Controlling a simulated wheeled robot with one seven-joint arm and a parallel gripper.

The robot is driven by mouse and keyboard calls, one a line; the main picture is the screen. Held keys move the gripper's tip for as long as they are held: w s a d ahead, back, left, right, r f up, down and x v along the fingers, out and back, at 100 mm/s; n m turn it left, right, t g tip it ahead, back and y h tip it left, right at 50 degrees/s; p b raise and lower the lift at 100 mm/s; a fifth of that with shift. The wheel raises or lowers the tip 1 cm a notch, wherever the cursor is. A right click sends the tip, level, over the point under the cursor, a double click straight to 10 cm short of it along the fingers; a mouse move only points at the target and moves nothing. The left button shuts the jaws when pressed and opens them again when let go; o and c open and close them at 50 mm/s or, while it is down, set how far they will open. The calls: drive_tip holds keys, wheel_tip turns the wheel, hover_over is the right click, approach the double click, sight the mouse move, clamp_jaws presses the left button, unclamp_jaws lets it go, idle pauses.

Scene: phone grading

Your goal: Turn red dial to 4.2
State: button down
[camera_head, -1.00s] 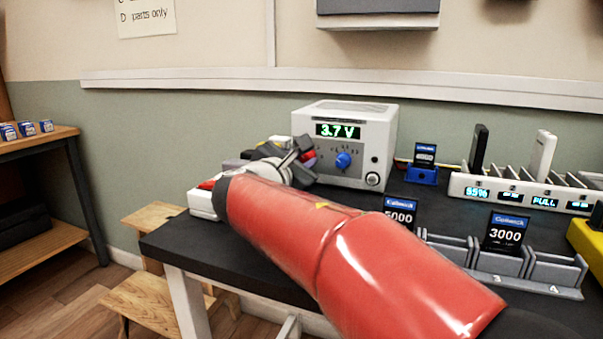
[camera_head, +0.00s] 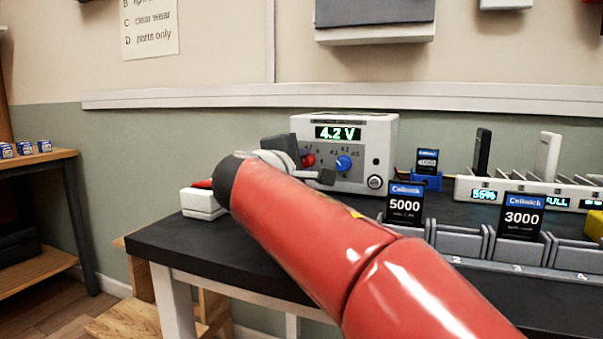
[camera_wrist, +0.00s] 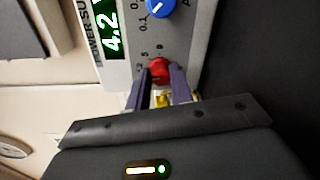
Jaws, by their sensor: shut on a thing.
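The white power supply (camera_head: 378,130) stands at the back of the black bench, and its green display (camera_head: 338,133) reads 4.2 V. The display also shows sideways in the wrist view (camera_wrist: 110,35), reading 4.2. The red dial (camera_wrist: 159,69) is on the panel, with the blue dial (camera_wrist: 160,8) beside it. The blue dial in the head view (camera_head: 343,163) is clear of my gripper.
Battery packs marked 5000 (camera_head: 405,203) and 3000 (camera_head: 519,217) stand in a grey slotted holder (camera_head: 459,242). A white charging rack (camera_head: 470,187) stands at the back right. A white box (camera_head: 201,204) sits at the bench's left end. My arm crosses the front of the bench.

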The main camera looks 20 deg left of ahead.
drive_tip(key=shift+m+b, duration=0.3)
drive_tip(key=shift+m, duration=0.2)
drive_tip(key=c, duration=1.2)
unclamp_jaws()
drive_tip(key=shift+c, duration=0.2)
drive_tip(key=s, duration=0.7)
drive_tip(key=shift+s+a+r, duration=0.25)
drive_tip(key=shift+s, duration=0.15)
